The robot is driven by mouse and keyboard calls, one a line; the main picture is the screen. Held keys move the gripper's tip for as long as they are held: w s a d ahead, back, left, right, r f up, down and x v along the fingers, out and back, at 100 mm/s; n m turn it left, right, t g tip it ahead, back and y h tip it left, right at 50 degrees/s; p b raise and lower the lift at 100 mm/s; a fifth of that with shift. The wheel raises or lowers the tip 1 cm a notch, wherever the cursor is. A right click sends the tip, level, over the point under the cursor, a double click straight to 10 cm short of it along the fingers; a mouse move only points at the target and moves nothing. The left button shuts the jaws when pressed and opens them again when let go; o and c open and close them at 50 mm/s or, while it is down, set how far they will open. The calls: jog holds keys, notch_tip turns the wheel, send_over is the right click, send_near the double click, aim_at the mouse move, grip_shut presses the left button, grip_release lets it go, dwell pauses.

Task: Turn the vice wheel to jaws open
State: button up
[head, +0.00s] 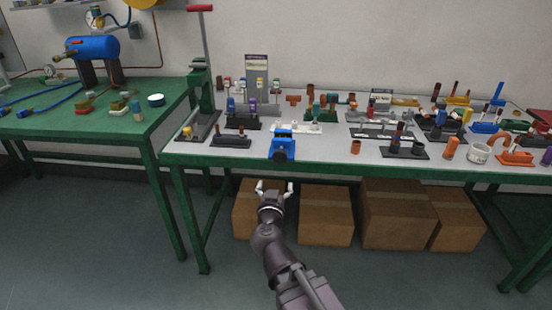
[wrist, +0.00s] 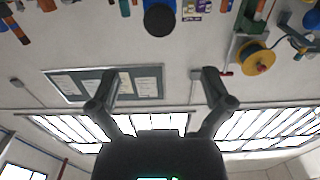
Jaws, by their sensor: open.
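The blue vice (head: 284,139) stands at the front edge of the grey-topped bench. Its dark round wheel (head: 282,157) faces me at the front. A dark round shape at the top of the wrist view, apparently the wheel (wrist: 160,20), lies beyond my fingertips. My gripper (head: 275,187) is in front of the bench, below and short of the wheel, and not touching it. In the wrist view my gripper (wrist: 160,75) has its two fingers spread wide with nothing between them. The vice jaws are too small to judge.
The bench (head: 230,160) has a green frame and many small fittings on top. A tall green press (head: 203,85) stands left of the vice. Cardboard boxes (head: 325,215) sit under the bench. A green table (head: 90,130) is at the left. Floor in front is clear.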

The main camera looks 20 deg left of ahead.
aim_at(279, 160)
jog(key=x, duration=1.3)
jog(key=shift+a+f, duration=0.1)
